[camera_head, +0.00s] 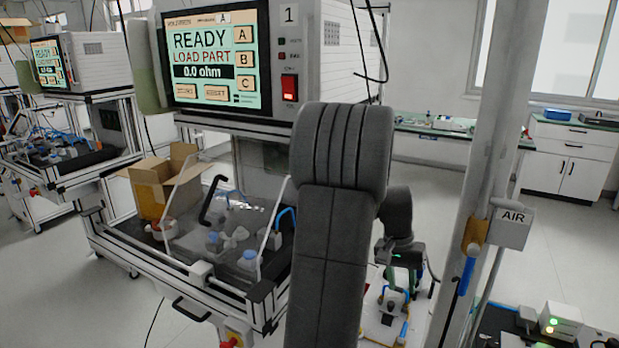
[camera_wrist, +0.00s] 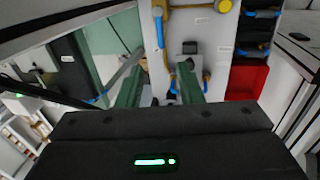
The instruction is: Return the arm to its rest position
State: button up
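My arm rises large and dark through the middle of the head view, and its far end bends down behind the big joint. My gripper (camera_head: 402,268) is partly hidden there, above a pale surface with small blue-handled items (camera_head: 392,305). In the wrist view my gripper (camera_wrist: 160,92) shows two green fingers standing apart, with no part clearly held between them. Small dark and blue items lie beyond the fingers; their distance is hard to judge.
A test station with a screen (camera_head: 216,55) reading "READY LOAD PART" stands left of my arm, with a clear guard and a cardboard box (camera_head: 150,190). A post with an AIR box (camera_head: 510,226) stands right. A red bin (camera_wrist: 246,80) shows in the wrist view.

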aim_at(404, 326)
jog(key=f, duration=0.4)
jog(key=s+d+f, duration=0.1)
jog(key=f, duration=0.3)
jog(key=d+f, duration=0.1)
jog(key=f, duration=0.3)
jog(key=shift+s+f, duration=0.2)
jog(key=shift+f, duration=0.05)
jog(key=shift+w+a+r+n, duration=0.15)
jog(key=shift+r+n, duration=0.1)
jog(key=shift+n, duration=0.15)
jog(key=shift+a+n+p, duration=0.15)
jog(key=shift+n+p, duration=0.25)
jog(key=shift+f, duration=0.1)
